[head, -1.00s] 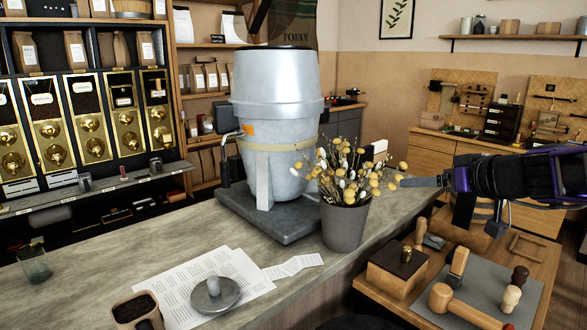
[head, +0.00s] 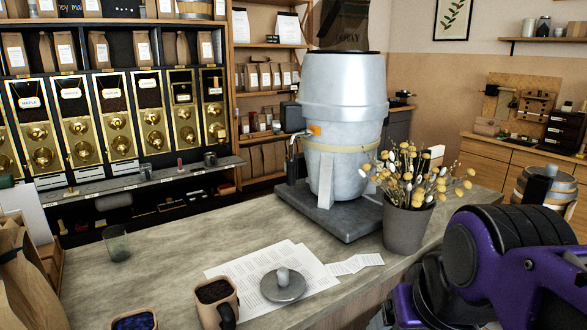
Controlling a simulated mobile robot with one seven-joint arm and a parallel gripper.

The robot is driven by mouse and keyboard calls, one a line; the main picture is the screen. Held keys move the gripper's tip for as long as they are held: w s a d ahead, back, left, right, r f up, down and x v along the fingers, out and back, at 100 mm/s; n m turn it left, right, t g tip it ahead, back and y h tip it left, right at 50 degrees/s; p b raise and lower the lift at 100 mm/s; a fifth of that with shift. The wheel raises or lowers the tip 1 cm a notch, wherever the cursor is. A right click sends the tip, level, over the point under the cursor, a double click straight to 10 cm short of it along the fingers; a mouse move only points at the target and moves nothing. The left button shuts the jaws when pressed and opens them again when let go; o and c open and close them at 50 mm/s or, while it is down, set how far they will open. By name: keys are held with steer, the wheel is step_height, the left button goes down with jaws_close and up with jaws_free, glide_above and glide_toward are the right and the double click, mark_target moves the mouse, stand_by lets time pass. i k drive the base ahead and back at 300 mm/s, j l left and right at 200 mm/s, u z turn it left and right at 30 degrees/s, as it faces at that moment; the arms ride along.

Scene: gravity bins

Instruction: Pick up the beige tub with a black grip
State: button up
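A beige tub with a black grip (head: 208,312) stands upright on the counter at the bottom of the head view. It holds dark, grainy stuff, and its black grip is on the side toward the lower right. A second beige tub (head: 148,313) with blue contents is left of it, cut by the bottom edge; whether it has a grip is hidden. My purple and black arm fills the lower right corner, well to the right of both tubs. My gripper's fingers are not in view.
A grey disc with a knob (head: 283,285) lies on papers (head: 320,276) right of the tub. A flower pot (head: 405,229) and large grey vessel (head: 343,100) stand behind. A glass (head: 117,243) and paper bag (head: 22,280) are left. The counter (head: 175,250) behind the tub is clear.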

mark_target(218, 302)
steer(key=l+u, duration=0.2)
steer(key=u, duration=0.25)
steer(key=l+u, duration=0.25)
steer(key=u, duration=0.2)
steer(key=k+j, duration=0.05)
